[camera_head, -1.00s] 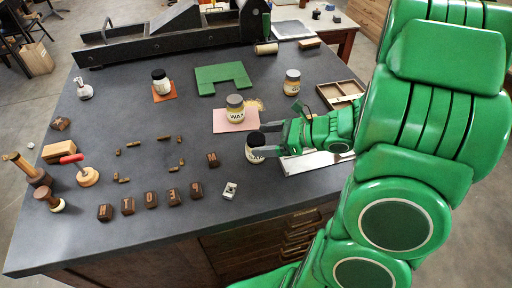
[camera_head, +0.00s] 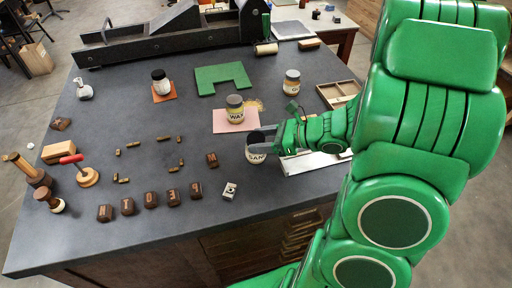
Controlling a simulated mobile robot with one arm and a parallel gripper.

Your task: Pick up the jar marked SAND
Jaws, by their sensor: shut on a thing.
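The SAND jar (camera_head: 256,155) is white with a dark lid and stands near the middle right of the dark worktop, its label partly readable. My gripper (camera_head: 262,143) reaches in from the right and is shut on the jar near its top. The arm and fingers cover the jar's right side. I cannot tell whether the jar's base is clear of the table.
A WAX jar (camera_head: 235,115) stands on a pink sheet (camera_head: 224,126) just behind. Other jars stand at the back right (camera_head: 292,83) and on an orange square (camera_head: 164,96). Wooden letter blocks (camera_head: 151,200) line the front. A wooden tray (camera_head: 325,95) lies right.

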